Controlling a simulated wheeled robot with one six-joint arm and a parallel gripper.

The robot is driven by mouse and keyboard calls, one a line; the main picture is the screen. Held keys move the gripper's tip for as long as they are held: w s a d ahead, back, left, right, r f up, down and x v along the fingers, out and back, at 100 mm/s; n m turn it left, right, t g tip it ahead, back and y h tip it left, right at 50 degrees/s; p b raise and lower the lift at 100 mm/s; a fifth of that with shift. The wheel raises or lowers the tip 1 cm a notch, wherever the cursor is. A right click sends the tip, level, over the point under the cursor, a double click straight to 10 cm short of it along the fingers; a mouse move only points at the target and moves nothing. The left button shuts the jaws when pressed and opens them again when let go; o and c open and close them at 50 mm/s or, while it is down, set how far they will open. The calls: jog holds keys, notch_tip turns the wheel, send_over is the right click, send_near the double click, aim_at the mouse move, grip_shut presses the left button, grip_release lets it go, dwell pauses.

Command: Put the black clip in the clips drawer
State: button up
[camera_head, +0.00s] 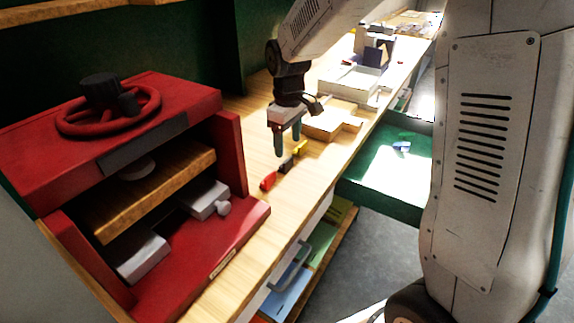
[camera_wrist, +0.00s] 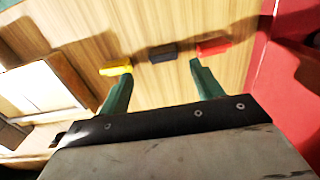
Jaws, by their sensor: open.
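The black clip (camera_head: 286,165) lies on the wooden table (camera_head: 232,150) between a red clip (camera_head: 268,181) and a yellow clip (camera_head: 300,148). In the wrist view, the black clip (camera_wrist: 163,53) lies between the yellow clip (camera_wrist: 116,68) and the red clip (camera_wrist: 213,46). My gripper (camera_head: 287,147) is open and empty, pointing down above the row of clips. In the wrist view its green fingertips (camera_wrist: 155,78) are spread, with the black clip ahead of the gap between them. An open green drawer (camera_head: 372,188) at the table's front holds small blue and green pieces; I see no label on it.
A red press with a handwheel (camera_head: 108,108) stands at the left, close to the clips. Cardboard boxes (camera_head: 330,125) and a white tray (camera_head: 348,82) stand behind my gripper. A grey handle (camera_head: 290,268) juts from the table's front.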

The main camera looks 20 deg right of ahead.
aim_at(287, 160)
jog(key=f, duration=0.6)
jog(key=shift+s+a, duration=0.2)
jog(key=c, duration=1.1)
